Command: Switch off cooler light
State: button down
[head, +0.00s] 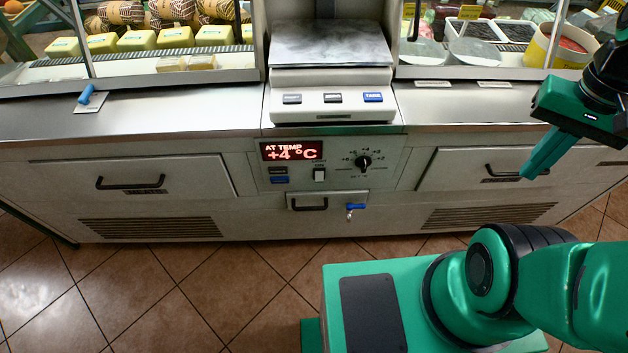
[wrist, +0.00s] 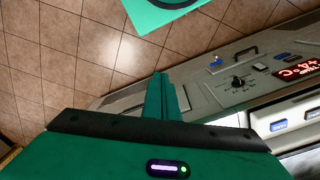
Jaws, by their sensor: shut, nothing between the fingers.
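The cooler's control panel (head: 333,165) is on the counter front, below the scale. It has a lit red display (head: 291,151) reading "AT TEMP +4 °C", a small white rocker switch (head: 319,174), a black rotary knob (head: 363,162) with a numbered scale, and a dark and a blue button (head: 279,180) at left. The label above the rocker is too small to read, and I cannot tell its position. My gripper (head: 528,174) is shut and empty, well right of the panel, before the right drawer. In the wrist view, the knob (wrist: 238,83) and display (wrist: 298,72) lie right of the fingers (wrist: 160,78).
A scale (head: 331,100) with several buttons stands on the counter. A small drawer (head: 310,203) with a blue-handled key or tap (head: 355,207) is below the panel. Drawer handles (head: 130,183) stick out on both sides. Glass display cases stand above.

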aim_at(319, 176)
jog(key=w+a+f+m+h, duration=0.25)
jog(key=w+a+f, duration=0.25)
jog(key=w+a, duration=0.25)
jog(key=w+a+f+m+h, duration=0.2)
jog(key=w+a+f+m, duration=0.2)
jog(key=w+a, duration=0.4)
jog(key=s+a+f+m+t, duration=0.1)
jog(key=a+f+m+t, duration=0.1)
jog(key=a+f, duration=0.5)
jog(key=s+a+f+m+t, duration=0.2)
jog(key=a+f, duration=0.5)
jog(key=a, duration=1)
jog(key=shift+a+t, duration=0.15)
jog(key=shift+t, duration=0.55)
jog(key=shift+s, duration=0.1)
jog(key=w+d+f, duration=0.4)
jog(key=w+f, duration=0.4)
jog(key=shift+w+f, duration=0.15)
jog(key=shift+f, duration=0.25)
